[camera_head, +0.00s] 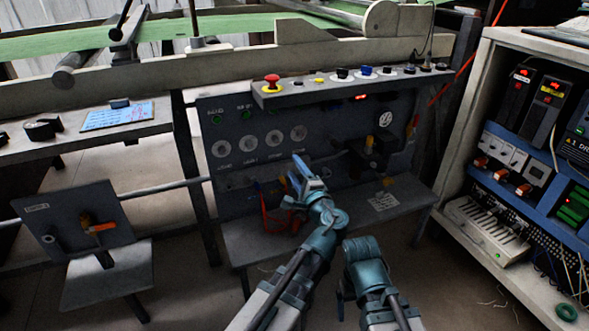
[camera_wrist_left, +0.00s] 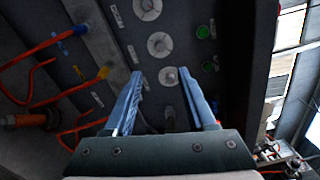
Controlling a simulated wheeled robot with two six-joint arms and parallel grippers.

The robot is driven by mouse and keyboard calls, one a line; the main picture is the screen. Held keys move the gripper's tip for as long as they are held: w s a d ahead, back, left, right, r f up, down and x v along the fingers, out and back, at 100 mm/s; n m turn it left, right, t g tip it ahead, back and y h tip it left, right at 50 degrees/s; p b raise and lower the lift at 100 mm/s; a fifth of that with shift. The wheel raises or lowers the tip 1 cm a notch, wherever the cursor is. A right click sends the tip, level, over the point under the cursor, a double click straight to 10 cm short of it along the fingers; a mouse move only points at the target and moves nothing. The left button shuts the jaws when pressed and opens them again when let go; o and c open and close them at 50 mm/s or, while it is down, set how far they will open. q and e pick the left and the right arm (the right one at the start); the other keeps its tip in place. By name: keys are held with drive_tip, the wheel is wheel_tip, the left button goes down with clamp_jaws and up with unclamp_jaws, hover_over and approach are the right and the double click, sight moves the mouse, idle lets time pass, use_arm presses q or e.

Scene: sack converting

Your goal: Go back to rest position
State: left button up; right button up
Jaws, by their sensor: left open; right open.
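My left gripper (camera_head: 297,172) is in front of the grey control panel (camera_head: 235,180), below its row of round white dials. In the left wrist view, the blue fingers of the left gripper (camera_wrist_left: 161,76) are apart with nothing between them. They point at the panel face (camera_wrist_left: 130,45), and a round white dial shows just past the tips. My right arm (camera_head: 365,270) is folded low, to the right of the left arm. Its gripper fingers cannot be made out and seem hidden behind the wrist.
A shelf (camera_head: 240,245) juts out below the panel. A red emergency button (camera_head: 271,81) sits on the upper ledge. An open electrical cabinet (camera_head: 480,70) stands at right, and a small stand (camera_head: 85,285) at left.

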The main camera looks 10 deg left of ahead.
use_arm(q)
drive_tip(key=s+a+f+n+g+h, duration=0.1)
drive_tip(key=s+a+f+n+g, duration=0.35)
drive_tip(key=f, duration=0.35)
drive_tip(key=s+a+f+n+g+h, duration=0.2)
drive_tip(key=s+a+f+n+g, duration=0.25)
drive_tip(key=f, duration=0.35)
drive_tip(key=s+d+f+n+g+h, duration=0.5)
drive_tip(key=s+d+f+h, duration=0.2)
drive_tip(key=s, duration=0.3)
drive_tip(key=s+d+r+m+g+y+p, duration=0.1)
drive_tip(key=s+d+r+m+p, duration=0.4)
drive_tip(key=d+r+p, duration=0.75)
wheel_tip(320, 180, up, 38)
drive_tip(key=a+p, duration=0.1)
drive_tip(key=p, duration=3.6)
drive_tip(key=shift+s+a+n, duration=0.3)
drive_tip(key=shift+s+n, duration=0.05)
drive_tip(key=shift+n, duration=0.05)
drive_tip(key=shift+s+f, duration=0.1)
drive_tip(key=shift+f, duration=0.1)
